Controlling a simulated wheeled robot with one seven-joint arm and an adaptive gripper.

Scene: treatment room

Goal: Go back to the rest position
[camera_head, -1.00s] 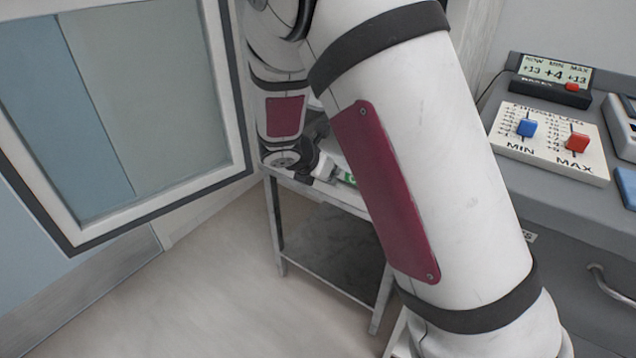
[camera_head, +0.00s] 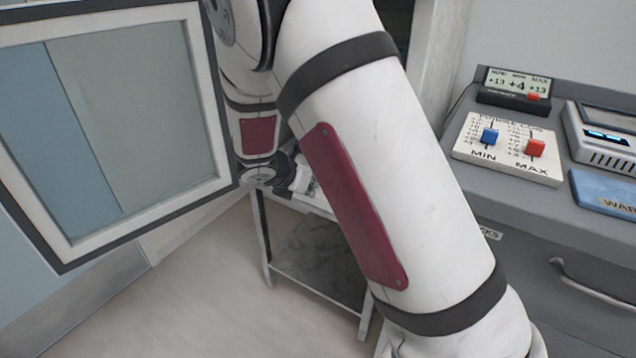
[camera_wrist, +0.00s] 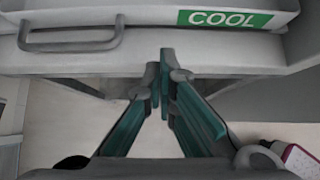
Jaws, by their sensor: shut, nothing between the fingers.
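My gripper (camera_wrist: 164,84) shows in the wrist view with its two green fingers closed together and nothing between them. It points at a pale box with a grey handle (camera_wrist: 70,40) and a green "COOL" label (camera_wrist: 225,19). I cannot tell whether the fingertips touch the box front. In the head view my white arm with its dark red panels crosses the middle of the picture. The gripper itself is hidden or too small to make out there, near the small side table (camera_head: 312,275).
An open glazed door (camera_head: 130,120) stands at the left. The floor (camera_head: 190,300) at the lower left is clear.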

